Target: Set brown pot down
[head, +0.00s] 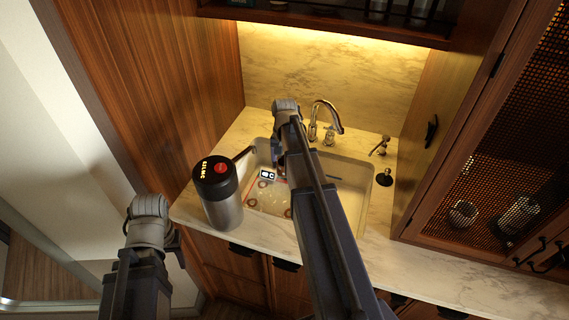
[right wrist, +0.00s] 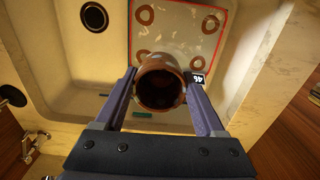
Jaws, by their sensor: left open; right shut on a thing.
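My right gripper (right wrist: 160,100) is shut on the brown pot (right wrist: 160,68), with one finger on each side of it. The pot's round, dark mouth faces the right wrist camera. Below it is the sink (right wrist: 75,75), with a pale, red-edged panel (right wrist: 180,40) marked with several brown rings. I cannot tell whether the pot touches the sink floor. In the head view my right arm covers the pot, and the red-edged panel (head: 266,197) shows in the sink (head: 350,176). My left gripper (head: 172,240) is open and low in front of the counter, its fingers mostly hidden.
A black-topped steel canister (head: 222,205) stands on the counter left of the sink. A faucet (head: 328,115) and soap dispenser (head: 382,146) stand behind and right of it. A small black-and-white label (head: 267,175) lies by the panel. The right counter (head: 440,262) is clear.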

